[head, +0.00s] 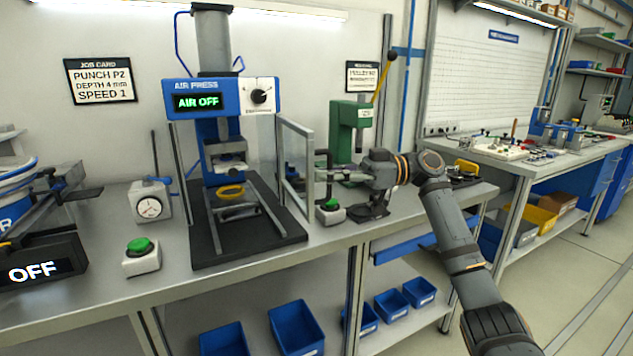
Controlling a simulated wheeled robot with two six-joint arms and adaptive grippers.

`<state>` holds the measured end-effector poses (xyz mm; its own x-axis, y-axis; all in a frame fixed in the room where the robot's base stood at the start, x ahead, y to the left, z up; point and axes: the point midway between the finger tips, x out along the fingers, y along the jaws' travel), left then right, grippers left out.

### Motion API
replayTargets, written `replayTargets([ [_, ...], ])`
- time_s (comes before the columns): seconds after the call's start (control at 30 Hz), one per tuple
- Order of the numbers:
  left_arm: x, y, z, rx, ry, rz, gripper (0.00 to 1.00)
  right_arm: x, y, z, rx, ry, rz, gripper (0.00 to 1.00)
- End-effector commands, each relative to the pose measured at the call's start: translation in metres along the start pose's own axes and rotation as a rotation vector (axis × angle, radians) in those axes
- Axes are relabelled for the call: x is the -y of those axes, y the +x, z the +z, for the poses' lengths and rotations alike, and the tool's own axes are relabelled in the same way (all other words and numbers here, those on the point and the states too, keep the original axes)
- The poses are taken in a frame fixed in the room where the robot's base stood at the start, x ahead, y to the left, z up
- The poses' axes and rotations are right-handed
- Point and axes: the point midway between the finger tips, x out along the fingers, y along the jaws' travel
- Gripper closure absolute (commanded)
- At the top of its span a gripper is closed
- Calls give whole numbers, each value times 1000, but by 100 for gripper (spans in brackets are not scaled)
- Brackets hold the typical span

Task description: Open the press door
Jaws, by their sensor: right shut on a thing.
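The air press (215,110) is blue and grey with a lit "AIR OFF" display, standing on a black base (205,247). Its door (310,140), a clear panel in a grey frame, stands at the right side of the base, angled out toward me, and the front of the press is uncovered. A yellow ring (231,191) sits under the press head. My left gripper is out of view.
A green button box (141,257) and a dial gauge (150,201) stand left of the press. A second green button (330,211) and a green hand press (350,125) stand close to my right gripper. Blue bins (296,327) sit on the lower shelf.

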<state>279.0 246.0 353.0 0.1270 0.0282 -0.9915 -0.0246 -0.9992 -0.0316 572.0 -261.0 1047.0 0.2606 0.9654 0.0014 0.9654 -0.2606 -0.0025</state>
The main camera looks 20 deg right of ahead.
Motion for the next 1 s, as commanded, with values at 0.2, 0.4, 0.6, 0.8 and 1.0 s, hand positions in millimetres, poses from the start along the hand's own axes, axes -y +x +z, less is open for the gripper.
replayTargets([
  [0.2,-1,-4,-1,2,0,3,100,-1,-5,3,7,3,-4,100],
  [0.4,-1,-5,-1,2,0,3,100,-1,-5,3,8,4,-4,100],
  [0.6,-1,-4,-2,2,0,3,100,-1,-5,3,8,4,-4,84],
  [0.8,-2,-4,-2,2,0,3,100,-1,-4,2,5,2,-2,80],
  [1.0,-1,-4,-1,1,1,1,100,-2,-11,1,5,2,0,80],
])
